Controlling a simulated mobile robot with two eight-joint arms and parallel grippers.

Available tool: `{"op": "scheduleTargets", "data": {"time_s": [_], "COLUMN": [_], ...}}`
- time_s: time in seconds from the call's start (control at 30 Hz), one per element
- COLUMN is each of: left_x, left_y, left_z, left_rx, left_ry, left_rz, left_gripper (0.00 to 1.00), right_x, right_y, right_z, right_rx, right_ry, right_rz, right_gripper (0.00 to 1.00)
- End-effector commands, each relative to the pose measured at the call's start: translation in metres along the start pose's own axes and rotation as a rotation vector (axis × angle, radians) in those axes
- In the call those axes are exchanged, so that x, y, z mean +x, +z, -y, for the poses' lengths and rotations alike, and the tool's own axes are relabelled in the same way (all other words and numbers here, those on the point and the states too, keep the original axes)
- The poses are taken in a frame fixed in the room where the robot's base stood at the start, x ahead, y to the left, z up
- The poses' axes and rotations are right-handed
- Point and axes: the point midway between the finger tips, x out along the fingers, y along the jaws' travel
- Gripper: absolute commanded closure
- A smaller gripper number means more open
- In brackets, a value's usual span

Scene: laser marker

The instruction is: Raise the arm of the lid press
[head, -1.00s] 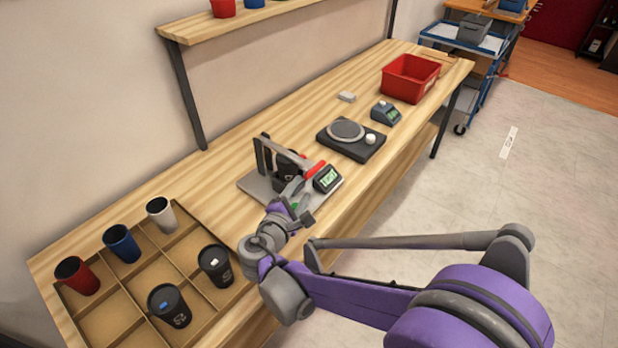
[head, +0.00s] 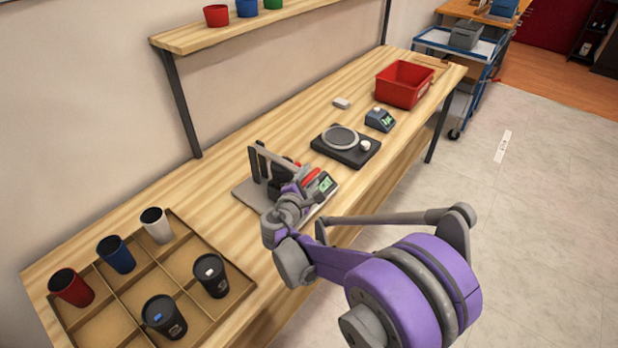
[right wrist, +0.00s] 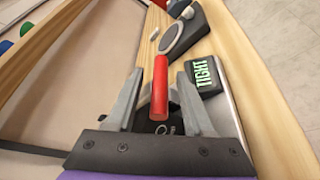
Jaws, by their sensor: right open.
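The lid press (head: 250,194) stands on the bench, with a grey base plate and dark upright posts. Its grey arm slopes down toward the front and ends in a red handle (head: 311,177). A dark cup (head: 279,168) is under the arm, partly hidden. A small display (head: 325,184) beside it reads "TIGHT" in the right wrist view (right wrist: 205,74). My right gripper (head: 307,186) is at the handle; in the right wrist view its open fingers (right wrist: 161,80) are on either side of the red handle (right wrist: 160,88). Contact cannot be told. My left gripper is out of view.
A divided tray (head: 128,290) with several cups is at the near left. A black device with a round plate (head: 357,154), a small blue-grey device (head: 379,120) and a red bin (head: 403,86) stand farther along the bench. A shelf (head: 190,40) is above.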

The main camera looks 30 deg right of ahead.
Motion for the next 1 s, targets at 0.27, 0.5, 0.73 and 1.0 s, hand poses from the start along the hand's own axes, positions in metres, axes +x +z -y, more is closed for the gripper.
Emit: {"op": "scheduleTargets", "data": {"time_s": [0.27, 0.5, 0.73, 1.0], "left_x": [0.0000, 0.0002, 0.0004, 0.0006], "left_y": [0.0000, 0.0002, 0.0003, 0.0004], "left_z": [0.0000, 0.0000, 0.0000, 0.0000], "left_rx": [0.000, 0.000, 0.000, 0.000], "left_ry": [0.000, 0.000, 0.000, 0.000], "left_rz": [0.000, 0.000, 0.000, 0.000], "left_gripper": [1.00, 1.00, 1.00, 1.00], "right_x": [-0.0005, -0.0009, -0.0013, -0.0015], "right_y": [-0.0002, -0.0004, -0.0005, -0.0004], "right_z": [0.0003, 0.0018, 0.0030, 0.0036], "right_rx": [0.001, 0.003, 0.003, 0.002], "right_ry": [-0.001, -0.004, -0.005, -0.006], "right_rz": [-0.001, -0.001, -0.001, -0.001], "right_gripper": [0.89, 1.00, 1.00, 1.00]}}
